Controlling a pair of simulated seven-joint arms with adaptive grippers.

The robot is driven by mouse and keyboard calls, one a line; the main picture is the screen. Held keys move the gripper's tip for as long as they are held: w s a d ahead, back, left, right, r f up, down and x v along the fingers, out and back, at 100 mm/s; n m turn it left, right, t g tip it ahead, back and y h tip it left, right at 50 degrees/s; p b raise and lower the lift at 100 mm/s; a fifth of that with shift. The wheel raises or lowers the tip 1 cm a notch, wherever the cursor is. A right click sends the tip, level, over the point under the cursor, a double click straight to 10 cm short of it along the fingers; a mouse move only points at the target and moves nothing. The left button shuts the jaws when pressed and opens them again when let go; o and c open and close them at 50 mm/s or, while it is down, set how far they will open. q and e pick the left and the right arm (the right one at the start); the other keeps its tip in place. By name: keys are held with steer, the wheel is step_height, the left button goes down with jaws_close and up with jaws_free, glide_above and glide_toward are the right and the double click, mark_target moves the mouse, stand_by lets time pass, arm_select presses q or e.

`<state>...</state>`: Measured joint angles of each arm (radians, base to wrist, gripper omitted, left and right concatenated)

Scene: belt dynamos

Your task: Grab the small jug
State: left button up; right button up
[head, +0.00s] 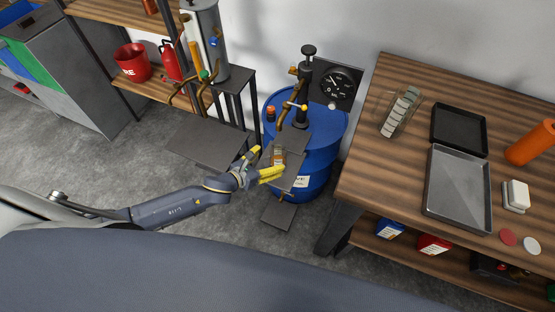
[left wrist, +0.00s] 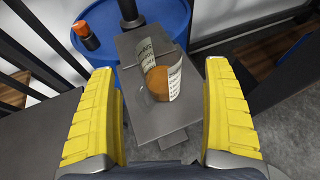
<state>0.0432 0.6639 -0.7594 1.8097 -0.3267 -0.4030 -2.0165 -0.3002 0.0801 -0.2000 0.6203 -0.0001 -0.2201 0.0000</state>
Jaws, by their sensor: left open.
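The small jug (head: 279,156) is a clear measuring cup with printed marks and orange-brown contents. It stands on a grey plate (head: 293,184) in front of the blue drum. In the left wrist view the jug (left wrist: 161,82) sits between the two yellow fingers, with a gap on each side. My left gripper (head: 269,161) is open and empty, its fingertips close to the jug. The left gripper (left wrist: 161,75) also frames the jug in the left wrist view. My right gripper is not in view.
A blue drum (head: 324,130) with a black hand pump (head: 306,80) stands behind the plate. A wooden workbench (head: 381,149) with trays is to the right. A grey stand (head: 207,143) and a shelf with a red bucket (head: 132,63) are to the left.

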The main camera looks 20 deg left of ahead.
mark_target(278, 154)
arm_select(q)
steer(key=shift+x, duration=2.75)
steer(key=shift+r, duration=0.1)
steer(key=c, duration=1.6)
steer(key=shift+r, duration=0.1)
